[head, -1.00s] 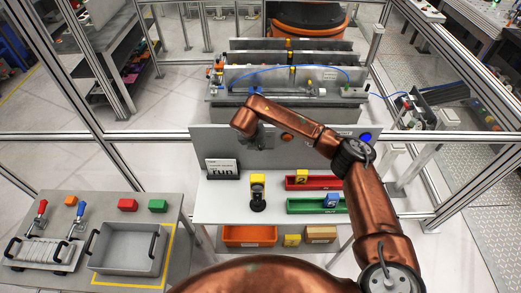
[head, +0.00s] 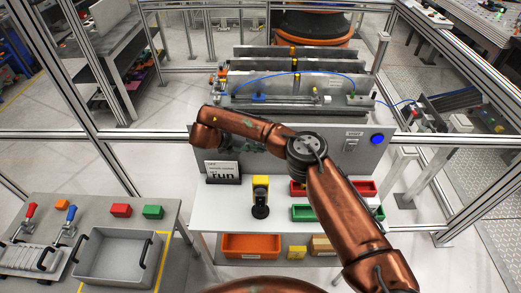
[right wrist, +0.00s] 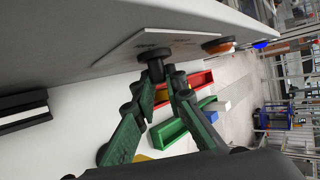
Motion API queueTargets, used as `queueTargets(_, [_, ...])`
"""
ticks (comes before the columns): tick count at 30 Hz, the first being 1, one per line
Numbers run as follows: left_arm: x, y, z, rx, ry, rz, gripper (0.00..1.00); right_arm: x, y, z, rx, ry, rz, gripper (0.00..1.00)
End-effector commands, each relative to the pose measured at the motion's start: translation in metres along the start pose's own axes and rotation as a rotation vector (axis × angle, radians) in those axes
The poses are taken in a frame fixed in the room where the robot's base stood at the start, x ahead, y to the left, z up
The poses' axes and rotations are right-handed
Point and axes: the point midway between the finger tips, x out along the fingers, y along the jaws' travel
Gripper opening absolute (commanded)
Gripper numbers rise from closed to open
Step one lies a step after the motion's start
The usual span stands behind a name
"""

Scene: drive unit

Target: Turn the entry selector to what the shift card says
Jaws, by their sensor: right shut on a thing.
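The shift card (head: 222,172) stands on the white table at the left, below the grey panel. Its large word reads "run"; the smaller lines are hard to read. The entry selector (right wrist: 153,52) is a black round knob on a white plate (right wrist: 165,37), seen in the right wrist view. My right gripper (right wrist: 164,76) is shut on the selector's stem, with its green and black fingers either side. In the head view my right arm hides the selector, and only bits of the green fingers show. Which position the selector points to cannot be read.
A blue button (head: 377,139) is on the panel's right. An orange button (right wrist: 218,45) is beside the selector. A black and yellow stand (head: 260,197) and red (head: 367,187) and green (head: 303,212) bins are on the table (head: 225,212). A grey tray (head: 115,262) is at the left.

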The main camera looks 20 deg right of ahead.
Motion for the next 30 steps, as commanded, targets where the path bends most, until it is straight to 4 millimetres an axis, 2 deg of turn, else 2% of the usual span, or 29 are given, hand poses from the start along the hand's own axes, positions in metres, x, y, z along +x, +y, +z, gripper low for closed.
queueTargets(15, [0.0026,0.0000,0.0005,0.000,0.000,0.000,0.00,0.0014,0.0015,-0.0022,-0.011,0.005,-0.016,0.00])
queueTargets(16, [0.0026,0.0000,0.0005,0.000,0.000,0.000,0.00,0.0014,0.0015,-0.0022,-0.012,0.005,-0.016,0.13])
queueTargets(22, [0.0025,0.0000,0.0005,0.000,0.000,0.000,0.00,0.0007,0.0013,-0.0014,-0.010,0.003,-0.015,0.27])
queueTargets(30, [0.0024,-0.0021,0.0016,0.000,-0.001,-0.002,0.00,0.0000,0.0011,-0.0008,-0.009,0.001,-0.015,0.29])
